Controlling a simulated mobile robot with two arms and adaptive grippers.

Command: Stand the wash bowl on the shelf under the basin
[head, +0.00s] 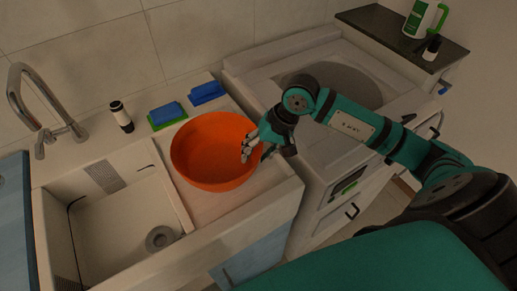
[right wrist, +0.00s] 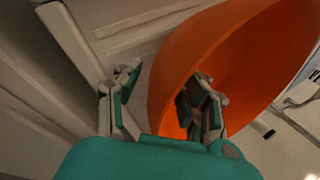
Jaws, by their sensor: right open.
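The orange wash bowl (head: 205,148) stands upright on the counter to the right of the basin (head: 112,215). My right gripper (head: 259,147) is at the bowl's right rim. In the right wrist view, the open fingers (right wrist: 164,82) straddle the wall of the bowl (right wrist: 235,50), one finger inside and one outside. I cannot tell whether either finger touches the wall. The shelf under the basin is hidden; only a blue cabinet front (head: 250,258) shows below the counter. My left gripper is not in view.
A tap (head: 35,105) rises behind the basin. A dark-capped bottle (head: 121,116) and blue and green sponges (head: 167,114) sit behind the bowl. A washing machine (head: 330,85) stands at right, beside a dark-topped cabinet (head: 385,28) with bottles.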

